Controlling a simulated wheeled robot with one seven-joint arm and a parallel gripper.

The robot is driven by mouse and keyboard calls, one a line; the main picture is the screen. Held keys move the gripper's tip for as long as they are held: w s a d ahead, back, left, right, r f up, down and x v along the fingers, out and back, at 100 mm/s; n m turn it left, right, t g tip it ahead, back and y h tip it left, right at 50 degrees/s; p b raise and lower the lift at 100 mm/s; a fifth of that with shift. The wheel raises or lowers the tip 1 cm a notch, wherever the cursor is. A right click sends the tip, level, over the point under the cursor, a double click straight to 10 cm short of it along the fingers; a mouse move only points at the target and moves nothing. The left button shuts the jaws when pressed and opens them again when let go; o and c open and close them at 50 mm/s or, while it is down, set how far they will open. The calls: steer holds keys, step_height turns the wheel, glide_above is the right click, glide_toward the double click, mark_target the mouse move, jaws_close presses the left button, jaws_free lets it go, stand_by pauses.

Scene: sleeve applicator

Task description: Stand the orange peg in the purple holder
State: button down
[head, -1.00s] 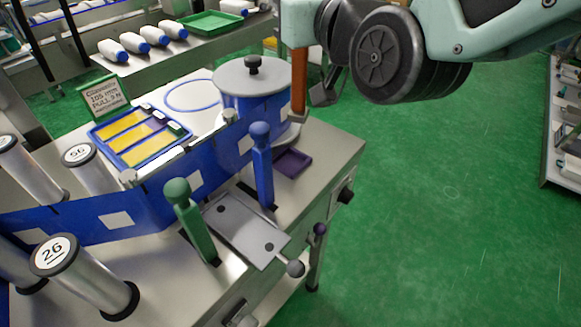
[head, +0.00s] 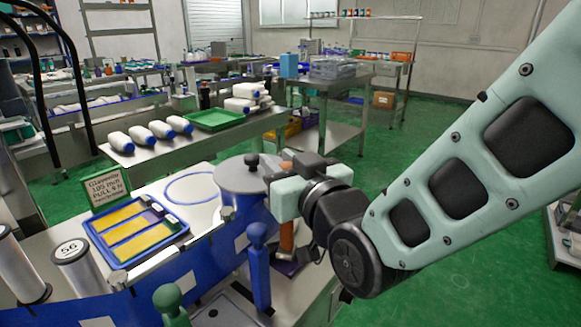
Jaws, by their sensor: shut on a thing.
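The orange peg (head: 287,238) is upright in my gripper (head: 284,178). Its lower part shows below the gripper, and a small orange patch shows at the gripper's top. The gripper is shut on it, beside the blue drum with the grey lid. The purple holder (head: 291,267) is a small, dark tray on the bench, mostly hidden by the peg and my arm. The peg's lower end is over or at the holder in the picture. I cannot tell whether it touches or is inside it.
A blue upright handle (head: 258,268) stands close left of the peg, with a green handle (head: 171,303) farther left. The grey-lidded drum (head: 240,177) is just behind. A blue tray (head: 135,228) with yellow strips and a sign (head: 106,190) are at the left.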

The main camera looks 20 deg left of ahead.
steer(key=c, duration=1.1)
jaws_free()
steer(key=shift+f, duration=0.75)
steer(key=shift+c, duration=0.2)
steer(key=shift+r, duration=0.15)
